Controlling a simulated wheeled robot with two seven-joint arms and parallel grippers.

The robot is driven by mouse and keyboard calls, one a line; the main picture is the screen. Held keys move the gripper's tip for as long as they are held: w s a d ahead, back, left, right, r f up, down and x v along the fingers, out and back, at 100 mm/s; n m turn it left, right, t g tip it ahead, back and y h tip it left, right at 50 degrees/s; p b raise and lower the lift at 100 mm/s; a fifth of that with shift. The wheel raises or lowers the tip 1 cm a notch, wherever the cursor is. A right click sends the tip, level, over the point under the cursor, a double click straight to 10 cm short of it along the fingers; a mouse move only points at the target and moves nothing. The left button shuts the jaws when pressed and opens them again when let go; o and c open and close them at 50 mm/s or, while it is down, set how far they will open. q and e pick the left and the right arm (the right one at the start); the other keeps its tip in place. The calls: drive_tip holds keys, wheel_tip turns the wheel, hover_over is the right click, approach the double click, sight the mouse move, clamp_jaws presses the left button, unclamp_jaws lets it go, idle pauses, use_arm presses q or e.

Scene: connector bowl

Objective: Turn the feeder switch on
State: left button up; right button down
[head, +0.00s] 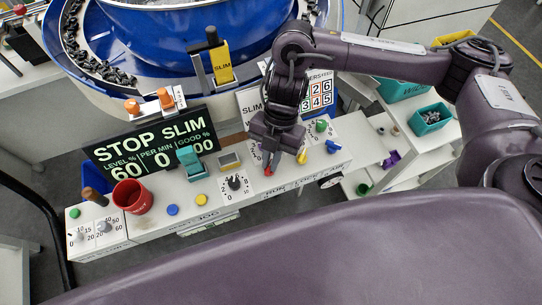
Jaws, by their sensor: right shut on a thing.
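A white control panel (215,199) runs across the middle, with knobs, buttons and switches on it. My right gripper (269,161) reaches down from above onto the panel, right of the black-and-white dial (234,183). It is shut on a small red switch handle (268,171), whose lower tip shows below the fingers. The rest of that handle is hidden by the gripper. I cannot read a feeder label there. A yellow knob (302,157) stands just right of the fingers. My left gripper is not in view.
A dark display (150,145) reads STOP SLIM. A red cup (131,196) stands on the panel's left part. A blue bowl feeder (180,30) fills the back. Teal bins (430,119) stand at the right. A green knob (320,126) and a blue knob (332,147) are close to the gripper.

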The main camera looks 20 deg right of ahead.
drive_tip(key=shift+s+d+r+m+y+p, duration=0.1)
drive_tip(key=shift+m+y+p, duration=0.2)
drive_tip(key=shift+m+p, duration=0.45)
drive_tip(key=m+t+p, duration=0.1)
drive_tip(key=m, duration=0.1)
drive_tip(key=m+p, duration=0.2)
drive_tip(key=shift+s+r+t+y, duration=0.1)
drive_tip(key=shift+s+t+y, duration=0.05)
drive_tip(key=shift+t+y, duration=0.25)
drive_tip(key=m+t+p, duration=0.1)
drive_tip(key=m+p, duration=0.1)
drive_tip(key=m+t+p, duration=0.1)
drive_tip(key=m+p, duration=0.4)
drive_tip(key=shift+s+m+t, duration=0.25)
drive_tip(key=shift+s+t, duration=0.1)
drive_tip(key=shift+t, duration=0.05)
drive_tip(key=m+t+p, duration=0.1)
drive_tip(key=m+p, duration=0.2)
drive_tip(key=shift+h, duration=0.4)
drive_tip(key=shift+m+t+p, duration=0.4)
drive_tip(key=shift+m+p, duration=0.35)
drive_tip(key=shift+m, duration=0.25)
drive_tip(key=shift+f, duration=0.2)
drive_tip(key=c, duration=1.5)
unclamp_jaws()
